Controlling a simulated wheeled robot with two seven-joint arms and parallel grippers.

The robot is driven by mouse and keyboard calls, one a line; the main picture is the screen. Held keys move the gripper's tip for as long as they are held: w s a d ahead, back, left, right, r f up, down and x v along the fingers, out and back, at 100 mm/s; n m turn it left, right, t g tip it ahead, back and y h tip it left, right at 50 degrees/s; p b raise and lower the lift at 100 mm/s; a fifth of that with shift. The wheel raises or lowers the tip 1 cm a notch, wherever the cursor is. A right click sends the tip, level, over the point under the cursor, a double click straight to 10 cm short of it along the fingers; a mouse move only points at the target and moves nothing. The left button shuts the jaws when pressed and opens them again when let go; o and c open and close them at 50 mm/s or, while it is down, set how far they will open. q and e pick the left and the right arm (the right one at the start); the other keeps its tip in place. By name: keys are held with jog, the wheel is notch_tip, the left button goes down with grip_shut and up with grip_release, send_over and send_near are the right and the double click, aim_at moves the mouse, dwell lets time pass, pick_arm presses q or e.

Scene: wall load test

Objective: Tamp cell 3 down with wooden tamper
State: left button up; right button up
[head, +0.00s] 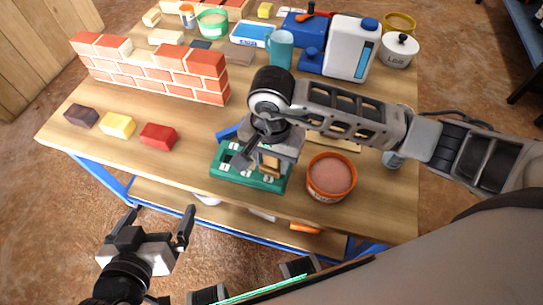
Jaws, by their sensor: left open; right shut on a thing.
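The green cell tray (222,175) sits near the front edge of the wooden table. Several pale cells show at its left end; my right gripper hides much of the rest. My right gripper (267,155) is above the tray, shut on a light brown wooden piece, which looks like the wooden tamper (269,166). The tamper is upright over the tray's right part. I cannot tell whether it touches a cell, or which cell is number 3. My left gripper (162,228) is open and empty, in front of the table and away from the tray.
A tub of pinkish material (331,174) stands close to the tray's right. A small brick wall (160,69) and dark, yellow and red blocks (158,136) are to the left. A white jug (351,48), teal mug (279,49) and lidded pot (399,51) stand behind.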

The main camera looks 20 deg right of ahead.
jog(key=shift+r+p, duration=1.95)
jog(key=shift+r, duration=1.5)
